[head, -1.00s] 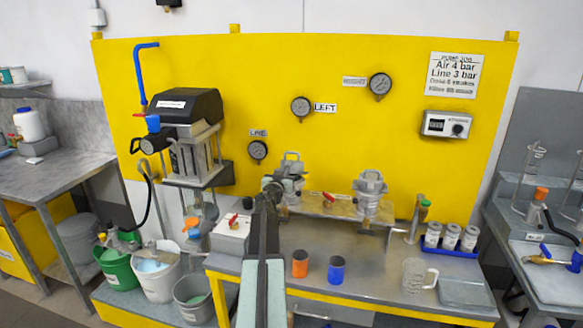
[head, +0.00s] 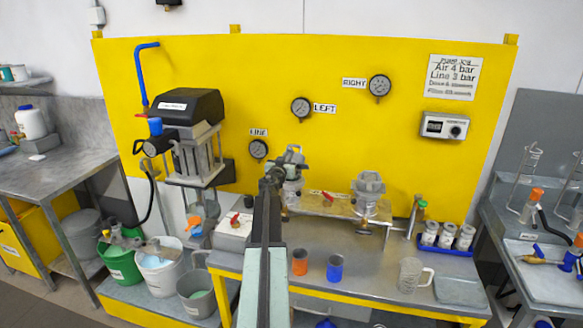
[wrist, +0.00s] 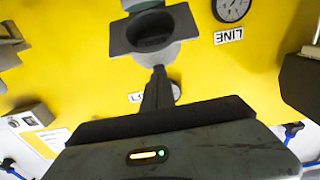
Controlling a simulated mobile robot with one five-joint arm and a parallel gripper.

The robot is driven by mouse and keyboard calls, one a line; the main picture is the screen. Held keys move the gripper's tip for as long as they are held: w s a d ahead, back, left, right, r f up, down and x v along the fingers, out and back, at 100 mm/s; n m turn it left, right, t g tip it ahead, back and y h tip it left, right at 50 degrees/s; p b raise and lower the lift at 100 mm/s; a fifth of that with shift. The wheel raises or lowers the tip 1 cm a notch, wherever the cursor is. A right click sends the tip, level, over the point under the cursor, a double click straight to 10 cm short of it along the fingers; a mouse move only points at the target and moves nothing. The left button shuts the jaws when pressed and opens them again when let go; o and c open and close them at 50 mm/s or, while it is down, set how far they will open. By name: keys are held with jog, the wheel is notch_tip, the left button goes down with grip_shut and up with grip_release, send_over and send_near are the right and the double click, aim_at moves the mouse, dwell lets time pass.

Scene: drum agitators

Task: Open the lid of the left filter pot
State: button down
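The left filter pot (head: 291,188) is a grey metal pot on the bench plate, partly hidden behind my arm in the head view. Its top looks tilted, but the lid's exact angle is unclear. My gripper (head: 272,178) is at the pot's left side, close to its top. The upside-down wrist view shows a grey square-edged piece with a round dark hollow (wrist: 150,38), likely part of this pot. The dark fingers of my gripper (wrist: 157,72) look closed together, their tip at or just before its edge. Contact cannot be told.
The right filter pot (head: 368,188) stands on the same plate, with a red-handled valve (head: 328,196) between the pots. A yellow panel (head: 420,75) with gauges (head: 301,107) rises behind. Orange (head: 300,262) and blue (head: 335,267) cups stand in front.

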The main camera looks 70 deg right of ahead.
aim_at(290, 149)
jog(key=d+r+p, duration=0.2)
jog(key=d, duration=0.1)
jog(key=shift+r+p, duration=0.3)
jog(key=shift+f, duration=0.1)
jog(key=d, duration=0.1)
jog(key=d+r+p, duration=0.1)
jog(key=d, duration=0.1)
jog(key=shift+w+r+p, duration=0.15)
jog(key=shift+r+p, duration=0.15)
jog(key=shift+r, duration=0.05)
jog(key=shift+d, duration=0.35)
